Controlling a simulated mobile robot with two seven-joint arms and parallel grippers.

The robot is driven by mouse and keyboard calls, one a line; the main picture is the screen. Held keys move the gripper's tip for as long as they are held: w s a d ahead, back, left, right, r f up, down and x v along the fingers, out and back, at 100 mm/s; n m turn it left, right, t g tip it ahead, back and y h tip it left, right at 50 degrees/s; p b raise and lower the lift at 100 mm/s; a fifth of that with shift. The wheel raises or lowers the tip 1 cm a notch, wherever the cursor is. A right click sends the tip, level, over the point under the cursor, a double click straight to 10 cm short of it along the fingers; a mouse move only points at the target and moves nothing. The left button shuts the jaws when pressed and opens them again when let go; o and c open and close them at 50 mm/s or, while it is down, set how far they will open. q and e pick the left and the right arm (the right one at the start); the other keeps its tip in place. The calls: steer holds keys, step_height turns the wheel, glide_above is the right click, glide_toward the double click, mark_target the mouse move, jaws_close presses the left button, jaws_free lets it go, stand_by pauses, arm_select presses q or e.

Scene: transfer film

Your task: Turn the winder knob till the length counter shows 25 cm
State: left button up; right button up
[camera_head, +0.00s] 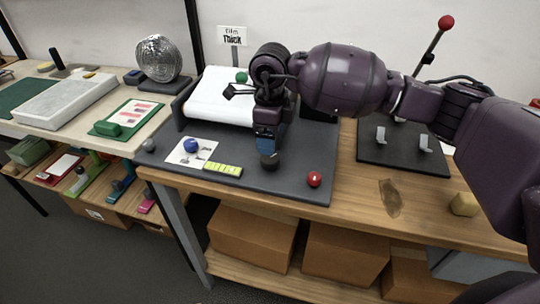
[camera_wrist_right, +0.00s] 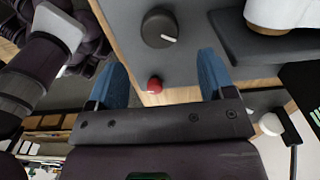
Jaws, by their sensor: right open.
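The winder knob (camera_head: 269,161) is a dark round knob on the front of the dark grey winder board. In the wrist view the knob (camera_wrist_right: 160,28) shows from above with a white pointer mark, just beyond and between the blue fingertips. My right gripper (camera_head: 268,148) points down over it, and its fingers (camera_wrist_right: 160,62) are apart with nothing between them. A yellow-green strip (camera_head: 222,169), likely the length counter, lies left of the knob; its figures are too small to read. A white film roll (camera_head: 215,98) lies behind. My left gripper is not seen.
A red ball knob (camera_head: 313,179) sits at the board's front right corner. A blue ball (camera_head: 191,145) stands on a white card, with a grey ball (camera_head: 149,145) to its left. A black plate with metal brackets (camera_head: 424,144) stands to the right, past my right arm.

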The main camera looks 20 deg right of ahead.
mark_target(270, 161)
step_height(270, 161, down, 7)
steer(key=shift+r, duration=0.1)
stand_by(0.4)
steer(key=c, duration=0.9)
steer(key=shift+n+b, duration=0.7)
steer(key=shift+n, duration=0.5)
steer(key=shift+c, duration=0.2)
steer(key=shift+n, duration=0.3)
